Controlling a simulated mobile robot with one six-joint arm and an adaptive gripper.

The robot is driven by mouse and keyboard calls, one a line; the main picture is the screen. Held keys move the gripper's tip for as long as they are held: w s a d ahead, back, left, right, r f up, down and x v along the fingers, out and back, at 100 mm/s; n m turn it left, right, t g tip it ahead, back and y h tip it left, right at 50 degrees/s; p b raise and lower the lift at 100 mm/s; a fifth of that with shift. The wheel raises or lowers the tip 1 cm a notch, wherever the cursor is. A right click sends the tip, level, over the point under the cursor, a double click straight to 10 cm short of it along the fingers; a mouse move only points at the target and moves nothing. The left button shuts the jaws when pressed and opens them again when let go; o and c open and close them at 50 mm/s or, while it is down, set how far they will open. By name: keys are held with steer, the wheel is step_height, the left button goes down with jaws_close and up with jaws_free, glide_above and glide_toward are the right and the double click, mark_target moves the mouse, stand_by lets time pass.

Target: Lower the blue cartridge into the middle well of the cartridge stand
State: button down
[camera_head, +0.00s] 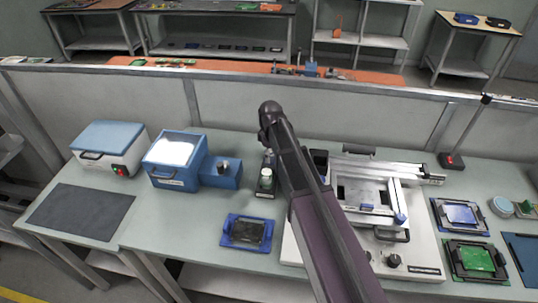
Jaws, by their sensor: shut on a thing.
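My arm reaches up from the bottom of the head view, and its far end is a dark rounded joint near the middle. I cannot pick out the blue cartridge in this view. I cannot identify the cartridge stand or its wells with certainty.
A blue box (174,181) with a bright top and a white, blue-lidded box (108,140) stand left. A blue tray (228,239) lies near the front edge. A white machine (430,252) stands right of my arm, with green boards (474,258) beyond. A low partition (380,114) runs behind.

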steer(key=shift+f+b, duration=1.3)
stand_by(0.9)
steer(key=shift+c, duration=0.6)
jaws_free()
steer(key=c, duration=0.4)
steer(key=shift+o, duration=0.2)
steer(key=shift+r+p, duration=3.55)
